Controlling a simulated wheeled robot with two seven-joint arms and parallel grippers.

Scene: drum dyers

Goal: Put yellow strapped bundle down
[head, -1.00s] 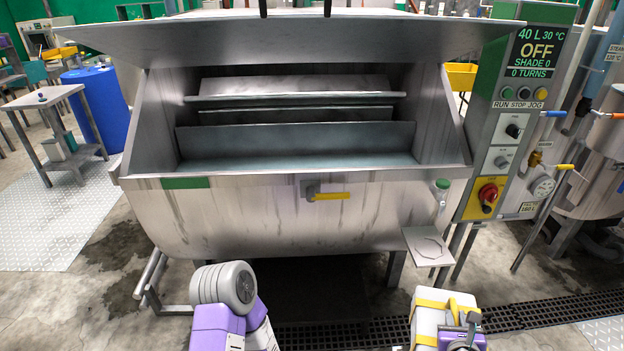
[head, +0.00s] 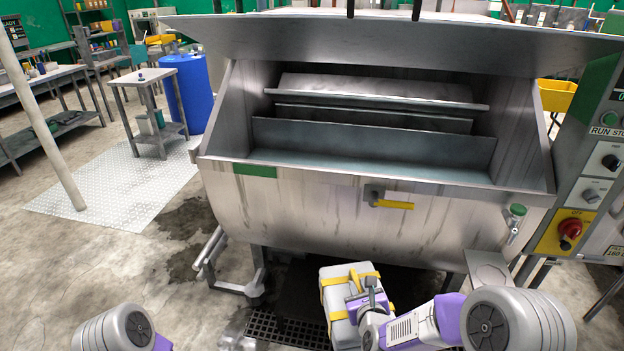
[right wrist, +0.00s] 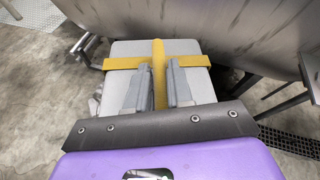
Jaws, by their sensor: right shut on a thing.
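The yellow strapped bundle (head: 338,310) is a pale grey block with crossed yellow straps. It is low in front of the dyeing machine in the head view. My right gripper (head: 368,292) is shut on it at the strapped face. In the right wrist view both fingers (right wrist: 155,85) straddle the yellow strap on the bundle (right wrist: 130,52). What lies under the bundle is hidden, so I cannot tell whether it touches anything. Only part of my left arm shows at the bottom left of the head view; its gripper is out of frame.
The steel dyeing machine (head: 320,210) with its open trough fills the middle. A small steel plate (head: 487,268) juts from its right front. A floor drain grate (head: 285,328) lies below.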

